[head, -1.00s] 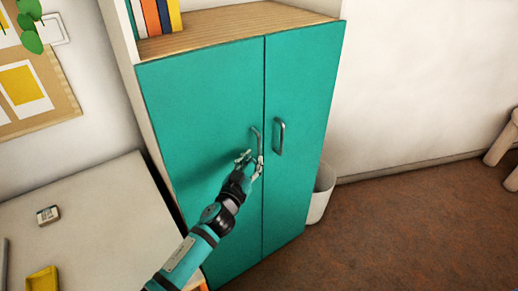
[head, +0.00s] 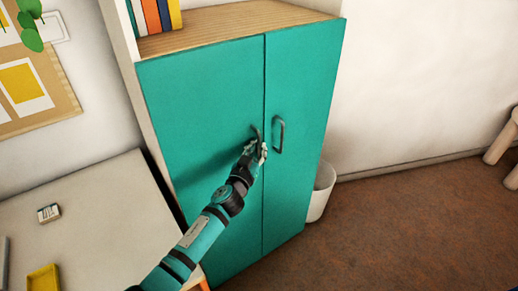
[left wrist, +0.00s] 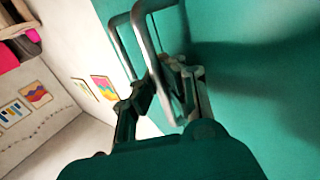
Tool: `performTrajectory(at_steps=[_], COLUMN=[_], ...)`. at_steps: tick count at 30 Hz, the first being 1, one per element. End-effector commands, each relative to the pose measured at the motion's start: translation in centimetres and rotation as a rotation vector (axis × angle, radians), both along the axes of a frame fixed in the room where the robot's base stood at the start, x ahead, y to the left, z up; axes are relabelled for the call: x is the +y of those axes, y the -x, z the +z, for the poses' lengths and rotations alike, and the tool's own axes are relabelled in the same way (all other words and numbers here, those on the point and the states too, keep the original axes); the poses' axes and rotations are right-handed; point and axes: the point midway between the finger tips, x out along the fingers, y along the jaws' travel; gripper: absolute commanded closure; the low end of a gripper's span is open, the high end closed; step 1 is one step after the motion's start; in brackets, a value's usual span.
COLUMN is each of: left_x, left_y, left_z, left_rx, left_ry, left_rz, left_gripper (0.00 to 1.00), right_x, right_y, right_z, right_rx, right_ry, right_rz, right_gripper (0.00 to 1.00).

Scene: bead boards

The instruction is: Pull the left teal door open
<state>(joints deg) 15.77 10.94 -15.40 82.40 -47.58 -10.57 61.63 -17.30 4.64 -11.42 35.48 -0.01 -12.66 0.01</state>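The left teal door (head: 205,110) of the cabinet is closed, flush with the right teal door (head: 300,105). Its grey bar handle (head: 256,132) stands near the middle seam, partly hidden by my gripper. My left gripper (head: 257,149) is at the lower part of this handle. In the left wrist view, its fingers (left wrist: 163,100) are apart, with the left door's handle (left wrist: 150,50) running down between them. I cannot tell whether either finger touches the bar. My right gripper is not in view.
The right door's handle (head: 279,135) is close beside my left gripper. A pale table (head: 95,215) stands at the left, with a yellow tray (head: 43,280) on it. A white bin (head: 321,190) stands right of the cabinet.

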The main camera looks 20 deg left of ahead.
Motion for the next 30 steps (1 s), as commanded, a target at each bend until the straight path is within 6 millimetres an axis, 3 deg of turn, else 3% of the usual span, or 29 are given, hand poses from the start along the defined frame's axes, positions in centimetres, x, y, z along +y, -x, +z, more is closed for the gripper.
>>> performTrajectory(at_steps=[17,23,30], left_x=[-0.4,-2.0,-4.7], left_y=[0.6,2.6,7.3], left_z=[0.1,0.3,0.5], left_rx=[0.001,0.003,0.006], left_ry=[-0.002,-0.002,-0.004], left_rz=[-0.026,-0.120,-0.319], left_gripper=[1.00,1.00,1.00], right_x=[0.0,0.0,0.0], right_y=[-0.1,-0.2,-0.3], right_z=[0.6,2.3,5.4], right_rx=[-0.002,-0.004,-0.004], right_ry=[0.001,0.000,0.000], right_rz=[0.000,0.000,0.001], right_gripper=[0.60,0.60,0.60])
